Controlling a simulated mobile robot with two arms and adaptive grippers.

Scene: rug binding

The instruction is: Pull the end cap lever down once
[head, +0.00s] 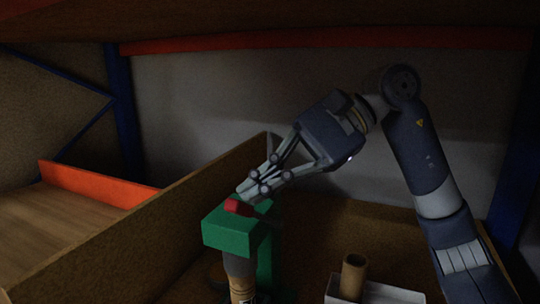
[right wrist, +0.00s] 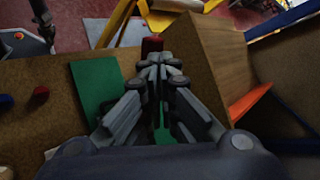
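A brown tube (head: 240,287) with a dark grey upper part stands upright under the press head. My right gripper (head: 247,192) is over the press, fingers together, right by the red lever end. I cannot tell whether they touch.
A cardboard tube (head: 353,276) stands in a white box (head: 385,292) right of the press. A tall brown board (head: 150,236) runs along the left of the press. A shelf edge (head: 330,40) hangs above, with blue posts (head: 122,110) at the sides.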

